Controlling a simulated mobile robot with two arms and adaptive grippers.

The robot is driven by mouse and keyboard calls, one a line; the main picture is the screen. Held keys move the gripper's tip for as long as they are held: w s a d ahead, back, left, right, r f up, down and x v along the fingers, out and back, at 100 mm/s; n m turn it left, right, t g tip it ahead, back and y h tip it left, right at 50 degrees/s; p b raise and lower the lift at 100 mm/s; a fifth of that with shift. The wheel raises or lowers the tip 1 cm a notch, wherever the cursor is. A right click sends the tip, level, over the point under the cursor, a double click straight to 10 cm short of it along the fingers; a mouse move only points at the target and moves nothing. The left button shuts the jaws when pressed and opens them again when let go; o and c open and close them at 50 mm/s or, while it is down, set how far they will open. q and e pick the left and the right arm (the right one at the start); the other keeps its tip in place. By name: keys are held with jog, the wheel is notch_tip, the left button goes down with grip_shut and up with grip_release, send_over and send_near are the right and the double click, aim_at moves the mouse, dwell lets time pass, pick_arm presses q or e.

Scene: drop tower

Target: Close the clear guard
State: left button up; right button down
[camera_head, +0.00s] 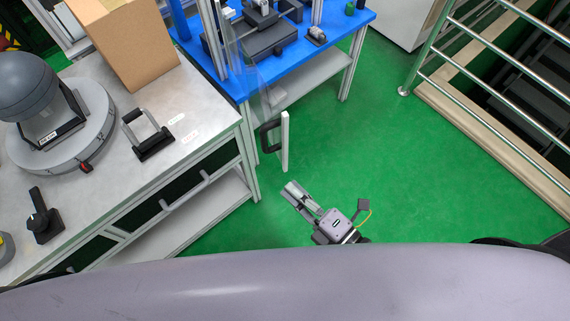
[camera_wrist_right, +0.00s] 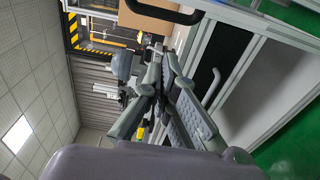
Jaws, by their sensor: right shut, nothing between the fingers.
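The clear guard (camera_head: 284,140) stands swung out from the drop tower on the blue table. I see its pale upright edge bar and black handle (camera_head: 268,136); its see-through panel is hard to make out. My right gripper (camera_head: 295,190) is below the guard's handle in the head view, over the green floor, apart from it. Its fingers are shut and empty. In the right wrist view the closed fingers (camera_wrist_right: 165,95) fill the middle, and a black curved bar (camera_wrist_right: 165,11) shows at the top; I cannot tell whether it is the guard's handle. My left gripper is out of sight.
A grey workbench (camera_head: 212,113) with drawers is at left, holding a cardboard box (camera_head: 130,50), a round grey device (camera_head: 60,140) and black handles. The blue table (camera_head: 290,55) is behind. A metal railing (camera_head: 490,45) is at right. Green floor between is clear.

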aim_at(266, 144)
jog(key=shift+w+a+r+p, duration=0.1)
jog(key=shift+w+a+p, duration=0.4)
jog(key=shift+w, duration=1)
jog(key=shift+w+a+f+p, duration=0.1)
jog(key=shift+w+a+p, duration=0.4)
jog(key=shift+w, duration=1)
jog(key=shift+w+a+r+p, duration=0.1)
jog(key=shift+w+a+p, duration=0.4)
jog(key=shift+w, duration=1)
jog(key=shift+d, duration=0.2)
